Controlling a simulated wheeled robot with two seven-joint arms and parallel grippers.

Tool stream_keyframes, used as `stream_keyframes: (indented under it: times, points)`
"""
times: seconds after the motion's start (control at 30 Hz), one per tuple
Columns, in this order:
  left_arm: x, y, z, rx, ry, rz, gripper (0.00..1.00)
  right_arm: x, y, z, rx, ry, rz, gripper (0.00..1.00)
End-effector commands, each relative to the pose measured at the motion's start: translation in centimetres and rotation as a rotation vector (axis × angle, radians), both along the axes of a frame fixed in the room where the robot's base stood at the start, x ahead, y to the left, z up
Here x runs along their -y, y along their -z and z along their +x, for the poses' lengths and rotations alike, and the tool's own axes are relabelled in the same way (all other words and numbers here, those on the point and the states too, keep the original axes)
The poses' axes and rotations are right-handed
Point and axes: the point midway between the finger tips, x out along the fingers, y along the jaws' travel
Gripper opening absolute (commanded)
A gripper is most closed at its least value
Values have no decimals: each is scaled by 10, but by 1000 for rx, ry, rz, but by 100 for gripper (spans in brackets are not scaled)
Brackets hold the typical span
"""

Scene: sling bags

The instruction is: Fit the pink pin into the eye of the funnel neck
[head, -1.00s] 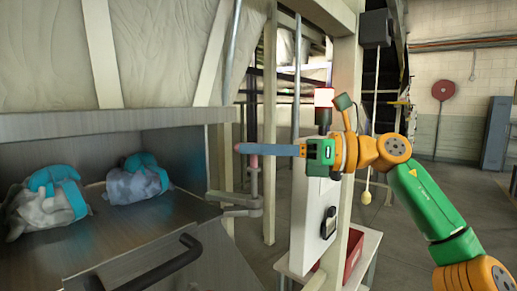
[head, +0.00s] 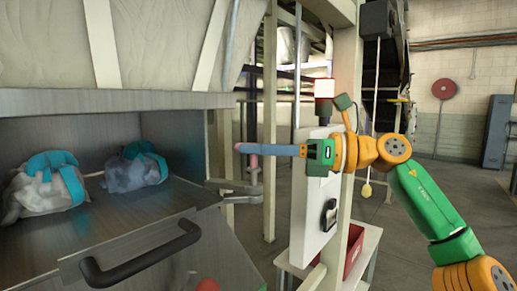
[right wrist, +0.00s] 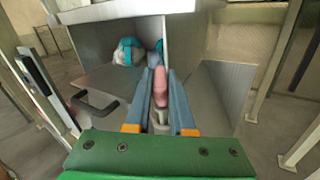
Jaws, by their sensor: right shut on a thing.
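My right gripper (head: 242,148) reaches left with its blue fingers and is shut on the pink pin (head: 254,160). In the right wrist view the pink pin (right wrist: 160,82) stands between the two blue fingers (right wrist: 161,100). A grey stem shows below the pink part. The stem's lower end is at a grey forked bracket (head: 238,188) on the side of the metal housing. I cannot tell whether the stem is in the bracket, behind it or in front. I cannot make out the eye of the funnel neck clearly. My left gripper is not in view.
Two grey-and-teal bundles (head: 45,187) (head: 137,168) lie in the open metal housing (head: 110,102) at left. Its flap has a black handle (head: 140,258). A white panel (head: 315,200) and cream posts stand behind my right gripper. Floor at right is open.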

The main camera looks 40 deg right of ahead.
Motion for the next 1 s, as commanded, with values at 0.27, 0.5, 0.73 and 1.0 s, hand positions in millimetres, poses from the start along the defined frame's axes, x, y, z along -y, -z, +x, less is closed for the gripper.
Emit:
stream_keyframes:
  times: [0.27, 0.5, 0.73, 1.0]
  points:
    - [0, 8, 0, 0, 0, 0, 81, 0, 8, 0, 0, 0, 0, 0]
    - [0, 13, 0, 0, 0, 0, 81, 0, 14, 0, 0, 0, 0, 0]
    - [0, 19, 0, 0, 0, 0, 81, 0, 20, 0, 0, 0, 0, 0]
    - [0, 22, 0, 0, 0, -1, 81, 0, 24, 0, 0, 0, 0, 38]
